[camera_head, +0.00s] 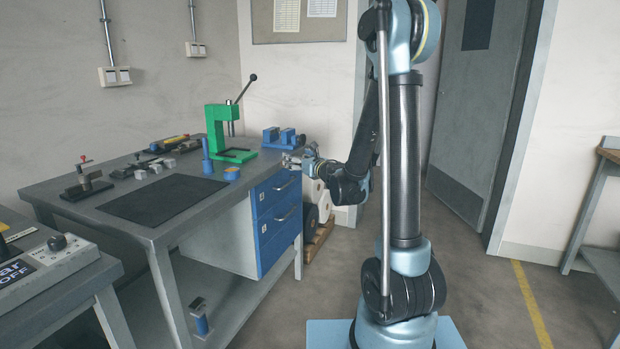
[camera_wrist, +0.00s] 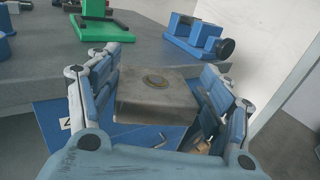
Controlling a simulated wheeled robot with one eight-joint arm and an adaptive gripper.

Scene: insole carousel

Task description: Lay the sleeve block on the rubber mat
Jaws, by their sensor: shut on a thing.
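My gripper (camera_head: 291,160) is at the right edge of the workbench, just above its top, at the end of my outstretched arm. In the wrist view my gripper (camera_wrist: 158,74) is shut on the sleeve block (camera_wrist: 155,98), a grey metal block with a round feature on its top face. The block sits between the two blue finger pads and looks roughly level. The rubber mat (camera_head: 165,199) is a flat black rectangle at the front left of the workbench, well to the left of my gripper. Nothing lies on it.
The workbench (camera_head: 110,194) also holds a green press (camera_head: 216,128), a blue vise (camera_head: 284,138), a blue cylinder (camera_head: 207,166), a small blue part with an orange top (camera_head: 232,173), and a lever fixture (camera_head: 86,181). Several grey blocks (camera_head: 150,167) lie behind the mat. Blue drawers (camera_head: 275,192) are below my gripper.

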